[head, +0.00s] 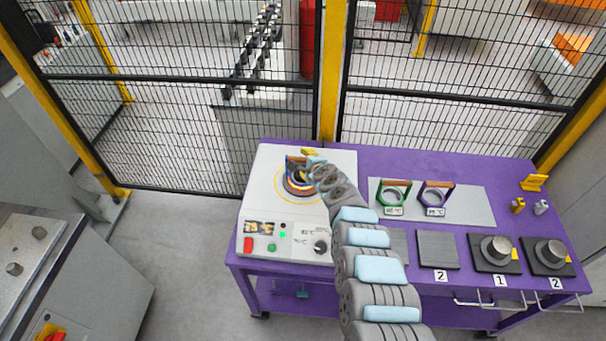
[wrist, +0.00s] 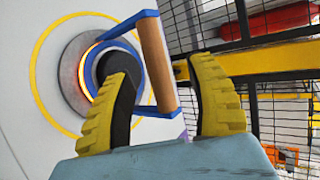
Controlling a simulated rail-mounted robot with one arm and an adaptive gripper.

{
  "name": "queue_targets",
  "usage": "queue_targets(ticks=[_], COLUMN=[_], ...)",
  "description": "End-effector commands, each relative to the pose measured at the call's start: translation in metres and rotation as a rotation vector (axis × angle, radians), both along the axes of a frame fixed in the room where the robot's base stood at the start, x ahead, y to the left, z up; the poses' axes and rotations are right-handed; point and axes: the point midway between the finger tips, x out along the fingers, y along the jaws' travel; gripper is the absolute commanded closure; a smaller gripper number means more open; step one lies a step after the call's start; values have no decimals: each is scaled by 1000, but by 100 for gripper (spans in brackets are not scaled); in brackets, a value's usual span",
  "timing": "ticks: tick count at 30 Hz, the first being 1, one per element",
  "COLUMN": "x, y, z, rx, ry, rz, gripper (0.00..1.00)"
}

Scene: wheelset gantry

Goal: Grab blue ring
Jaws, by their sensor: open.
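The blue ring (head: 289,164) sits on the round induction heater of the white machine in the head view, partly hidden by my arm. In the wrist view, its blue bracket (wrist: 128,25) carries a brown wooden handle (wrist: 158,65) and stands over the heater's glowing orange circle. My gripper (wrist: 160,80) has two yellow ribbed fingers spread apart. The handle shows between the fingers in the picture, and nothing is clamped. In the head view my gripper (head: 311,157) is at the heater, close beside the blue ring. The exact gap to the handle cannot be told.
Black blocks with metal cylinders (head: 496,250) stand at the table's right. A mesh fence (head: 170,130) rises behind the purple table (head: 375,162).

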Motion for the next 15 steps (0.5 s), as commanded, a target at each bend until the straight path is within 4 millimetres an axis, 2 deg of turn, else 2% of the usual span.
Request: queue_targets(ticks=[15], x=[18], y=[4], z=[-20], rx=[-3], ry=[0], rz=[-1], gripper=[44])
